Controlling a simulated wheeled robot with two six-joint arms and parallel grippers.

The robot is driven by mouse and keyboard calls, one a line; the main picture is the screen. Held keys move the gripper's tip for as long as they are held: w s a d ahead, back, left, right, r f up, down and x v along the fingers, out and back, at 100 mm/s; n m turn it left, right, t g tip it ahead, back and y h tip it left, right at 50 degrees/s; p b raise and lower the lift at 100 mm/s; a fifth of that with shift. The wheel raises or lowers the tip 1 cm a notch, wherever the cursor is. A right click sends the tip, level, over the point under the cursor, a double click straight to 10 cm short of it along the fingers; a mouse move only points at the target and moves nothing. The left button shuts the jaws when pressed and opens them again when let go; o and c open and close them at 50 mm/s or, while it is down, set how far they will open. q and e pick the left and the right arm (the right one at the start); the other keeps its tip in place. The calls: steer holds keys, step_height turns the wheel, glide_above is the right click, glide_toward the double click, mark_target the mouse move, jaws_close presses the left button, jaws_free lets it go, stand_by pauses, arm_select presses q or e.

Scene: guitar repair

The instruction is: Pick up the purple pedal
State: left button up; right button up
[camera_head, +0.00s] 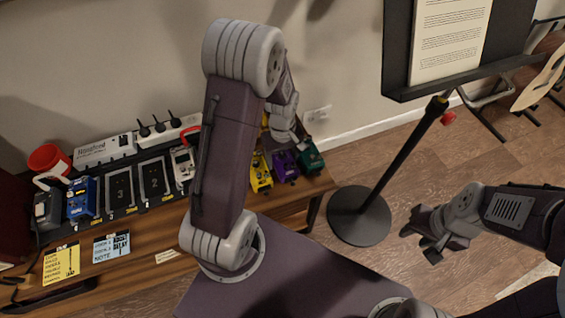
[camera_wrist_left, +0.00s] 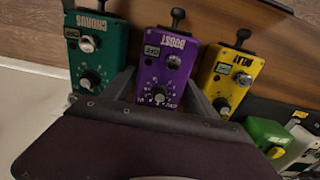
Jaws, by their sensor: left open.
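The purple pedal (camera_head: 284,166), marked BOOST, stands on the wooden bench between a yellow and a green pedal. In the left wrist view the purple pedal (camera_wrist_left: 167,62) is centred, with its knobs facing me. My left gripper (camera_wrist_left: 158,84) is open, with one finger on each side of the pedal's near end. Whether the fingers touch it I cannot tell. In the head view my left arm hides most of that gripper. My right gripper (camera_head: 419,243) is open and empty, over the floor at the right.
The green CHORUS pedal (camera_wrist_left: 93,60) and the yellow pedal (camera_wrist_left: 228,78) stand close on either side. More pedals, including a blue one (camera_head: 82,198), line the bench (camera_head: 150,262). A music stand (camera_head: 358,216) stands on the floor right of the bench.

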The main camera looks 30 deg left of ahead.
mark_target(283, 154)
arm_select(q)
steer(key=shift+r, duration=0.15)
jaws_close()
step_height(283, 154, up, 4)
steer(key=p, duration=0.2)
steer(key=shift+r+p, duration=0.2)
steer(key=shift+p, duration=0.1)
steer(key=s+d+r+p, duration=0.3)
steer(key=d+r, duration=0.3)
steer(key=d, duration=0.5)
steer(key=shift+s+r+p, duration=0.3)
steer(key=shift+p, duration=0.05)
